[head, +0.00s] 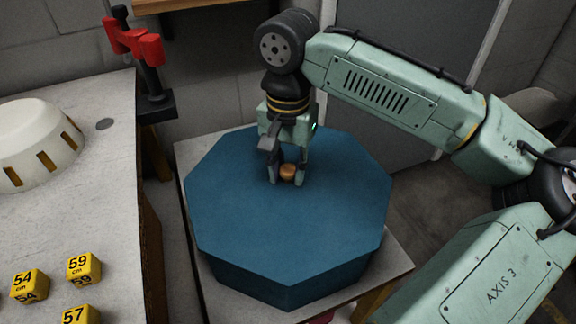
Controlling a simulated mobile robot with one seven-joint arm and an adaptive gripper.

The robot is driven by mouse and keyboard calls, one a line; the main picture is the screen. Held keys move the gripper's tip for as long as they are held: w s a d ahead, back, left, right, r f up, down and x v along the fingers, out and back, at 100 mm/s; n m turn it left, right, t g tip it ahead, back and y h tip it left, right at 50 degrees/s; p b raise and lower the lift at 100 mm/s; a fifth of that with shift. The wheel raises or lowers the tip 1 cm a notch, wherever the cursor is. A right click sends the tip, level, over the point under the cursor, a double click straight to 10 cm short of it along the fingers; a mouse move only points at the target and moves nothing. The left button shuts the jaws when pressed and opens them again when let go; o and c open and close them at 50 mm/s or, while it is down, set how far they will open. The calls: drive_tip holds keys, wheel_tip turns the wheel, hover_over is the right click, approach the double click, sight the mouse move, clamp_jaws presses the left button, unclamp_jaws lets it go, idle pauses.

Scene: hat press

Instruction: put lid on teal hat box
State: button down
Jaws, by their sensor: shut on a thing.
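The teal-blue octagonal lid (240,215) lies level in the middle of the head view, on a white-topped stand. It has a small round copper-coloured knob (288,173) near its centre. My gripper (287,178) points down from above and is shut on the knob, one finger on either side. Darker blue side walls (250,282) show below the lid's front edge. I cannot tell where lid rim ends and hat box begins, or whether there is a gap between them. The inside of the box is hidden.
A worktable (110,190) on the left holds a white domed form (38,145) with slots and several yellow numbered cubes (84,268). A red clamp-like tool (135,45) stands behind it. The stand's white top (398,252) shows bare at the right corner.

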drive_tip(key=shift+f, duration=0.2)
drive_tip(key=c, duration=1.2)
unclamp_jaws()
wheel_tip(320, 180, up, 12)
